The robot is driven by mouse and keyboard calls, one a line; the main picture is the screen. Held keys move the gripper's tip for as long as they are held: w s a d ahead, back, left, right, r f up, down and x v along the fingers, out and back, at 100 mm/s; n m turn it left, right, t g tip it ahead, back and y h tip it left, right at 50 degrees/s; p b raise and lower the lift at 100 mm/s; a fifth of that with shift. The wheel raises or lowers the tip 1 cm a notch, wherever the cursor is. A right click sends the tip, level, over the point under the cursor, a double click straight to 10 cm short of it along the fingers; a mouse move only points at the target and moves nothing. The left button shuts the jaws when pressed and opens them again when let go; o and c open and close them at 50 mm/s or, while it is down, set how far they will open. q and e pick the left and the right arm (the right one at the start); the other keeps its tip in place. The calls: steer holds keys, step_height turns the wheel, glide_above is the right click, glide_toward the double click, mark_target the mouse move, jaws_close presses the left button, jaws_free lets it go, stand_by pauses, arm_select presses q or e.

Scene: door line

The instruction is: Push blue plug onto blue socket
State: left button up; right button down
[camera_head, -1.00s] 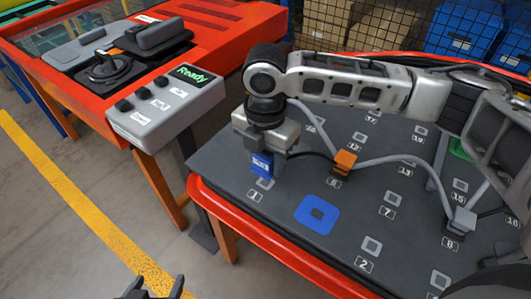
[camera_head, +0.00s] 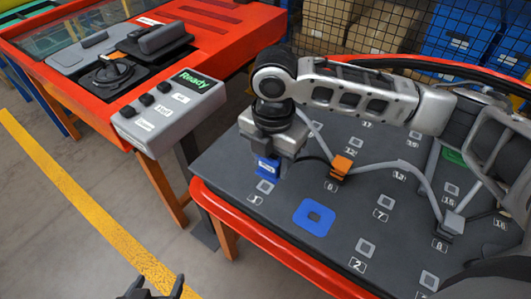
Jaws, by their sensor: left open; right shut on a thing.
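The blue plug (camera_head: 268,167) is in my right gripper (camera_head: 271,151), which points down over the near left part of the dark board. The gripper is shut on it. The plug hangs close to the grey socket (camera_head: 265,187) labelled 1; I cannot tell how high above the board it is. My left gripper (camera_head: 152,288) is open and empty at the bottom edge, low beside the board.
An orange plug (camera_head: 341,166) on a grey cable sits near label 6, close to my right gripper. A grey plug (camera_head: 452,225) stands near label 8. Numbered grey sockets cover the dark board (camera_head: 300,258). A control box (camera_head: 170,118) shows "Ready" at left.

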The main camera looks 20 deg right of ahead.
steer(key=s+d, duration=0.6)
steer(key=s, duration=0.2)
steer(key=shift+s+d, duration=0.35)
steer(key=shift+d, duration=0.05)
steer(key=shift+r, duration=0.1)
steer(key=shift+p, duration=0.4)
steer(key=shift+p, duration=0.35)
stand_by(0.8)
steer(key=shift+f+b, duration=0.95)
steer(key=shift+f, duration=2.15)
